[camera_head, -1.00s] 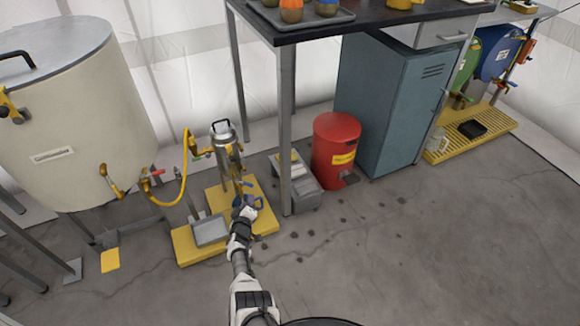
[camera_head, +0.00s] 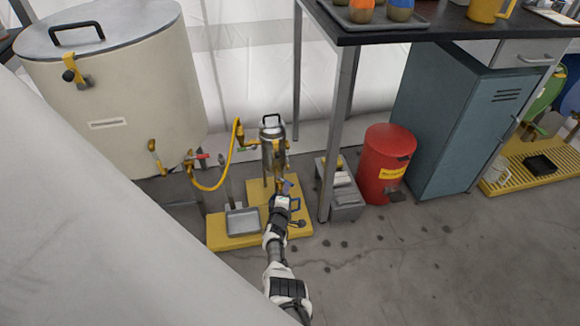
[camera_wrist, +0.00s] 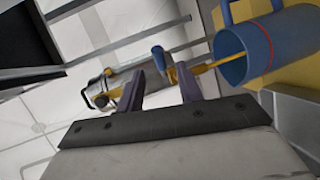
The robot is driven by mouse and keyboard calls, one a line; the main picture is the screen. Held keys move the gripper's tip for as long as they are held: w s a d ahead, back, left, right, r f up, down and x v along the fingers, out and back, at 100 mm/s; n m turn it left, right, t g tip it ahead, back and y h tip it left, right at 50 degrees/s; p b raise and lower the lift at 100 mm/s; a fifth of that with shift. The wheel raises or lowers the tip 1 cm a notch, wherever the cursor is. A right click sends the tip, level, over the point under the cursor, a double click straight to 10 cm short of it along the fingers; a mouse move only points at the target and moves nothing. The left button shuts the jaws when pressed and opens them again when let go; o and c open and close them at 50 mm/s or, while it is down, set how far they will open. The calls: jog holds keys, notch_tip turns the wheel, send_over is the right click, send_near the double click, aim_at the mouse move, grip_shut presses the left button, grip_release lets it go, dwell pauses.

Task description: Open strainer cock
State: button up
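The strainer (camera_head: 272,148) is a small metal cylinder with a black top handle, standing on a yellow platform (camera_head: 222,232). It also shows in the wrist view (camera_wrist: 132,80), tilted by the camera's roll. There a cock with a blue handle (camera_wrist: 160,60) and yellow metal parts sits at its lower end, just beyond the gap between my fingers. My gripper (camera_wrist: 158,88) is open, its dark fingers apart on either side of that handle; contact cannot be told. A blue mug (camera_wrist: 268,45) with a red line is close on the right, near the yellow outlet. In the head view my arm hides the cock.
A yellow hose (camera_head: 222,172) joins the large cream tank (camera_head: 105,95), with a red-handled valve (camera_head: 200,157), to the strainer. Open floor lies lower right.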

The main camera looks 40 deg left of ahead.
jog(key=b+x, duration=0.6)
jog(key=shift+f, duration=0.25)
jog(key=shift+w+a+b, duration=0.2)
jog(key=shift+w+b, duration=0.3)
jog(key=shift+b, duration=0.35)
jog(key=shift+w+a+b, duration=0.2)
jog(key=shift+w+b, duration=0.15)
jog(key=shift+b, duration=0.05)
jog(key=shift+r, duration=0.1)
grip_shut()
